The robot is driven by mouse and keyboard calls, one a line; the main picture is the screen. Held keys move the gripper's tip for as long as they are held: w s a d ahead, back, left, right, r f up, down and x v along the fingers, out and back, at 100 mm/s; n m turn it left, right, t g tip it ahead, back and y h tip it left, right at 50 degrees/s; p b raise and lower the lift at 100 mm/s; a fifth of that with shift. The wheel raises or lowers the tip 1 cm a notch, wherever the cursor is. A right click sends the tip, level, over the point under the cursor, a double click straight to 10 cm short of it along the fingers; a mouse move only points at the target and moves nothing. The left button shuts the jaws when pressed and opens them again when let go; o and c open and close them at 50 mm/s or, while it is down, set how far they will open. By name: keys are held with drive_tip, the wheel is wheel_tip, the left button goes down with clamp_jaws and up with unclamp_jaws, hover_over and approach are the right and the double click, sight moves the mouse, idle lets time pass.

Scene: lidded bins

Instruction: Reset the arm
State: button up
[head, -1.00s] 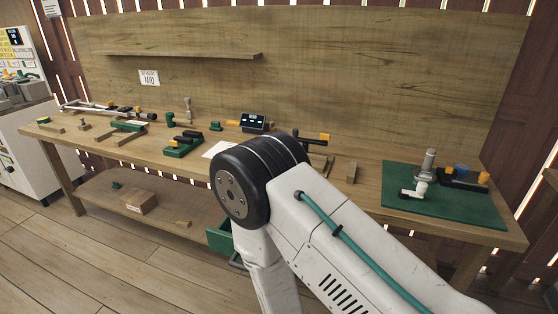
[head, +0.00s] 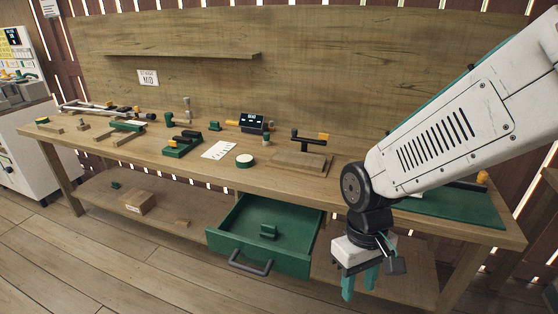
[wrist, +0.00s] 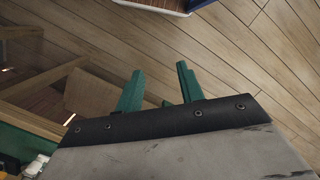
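My arm reaches in from the right of the head view, and my gripper (head: 358,284) hangs at its end in front of the bench, right of the open drawer. Its two green fingers point down and stand apart, with nothing seen between them. In the wrist view the gripper (wrist: 160,88) also shows both green fingers spread, with wooden floor beyond.
A green drawer (head: 290,262) is pulled out below the bench (head: 130,153) with a small green block (head: 268,231) inside. A green mat (head: 460,207) lies at the bench's right end, partly behind my arm. A cardboard box (head: 138,202) sits on the lower shelf. Floor at front left is clear.

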drive_tip(key=s+d+r+m+t, duration=0.1)
drive_tip(key=s+d+r, duration=0.3)
drive_tip(key=r, duration=0.4)
drive_tip(key=s+d+r+m+t, duration=0.2)
drive_tip(key=s+d+r+m, duration=0.1)
drive_tip(key=d+r, duration=0.4)
drive_tip(key=shift+s+d+r+m+t, duration=0.3)
drive_tip(key=shift+s+r+m, duration=0.1)
drive_tip(key=shift+s, duration=0.35)
drive_tip(key=shift+a, duration=0.15)
idle(0.6)
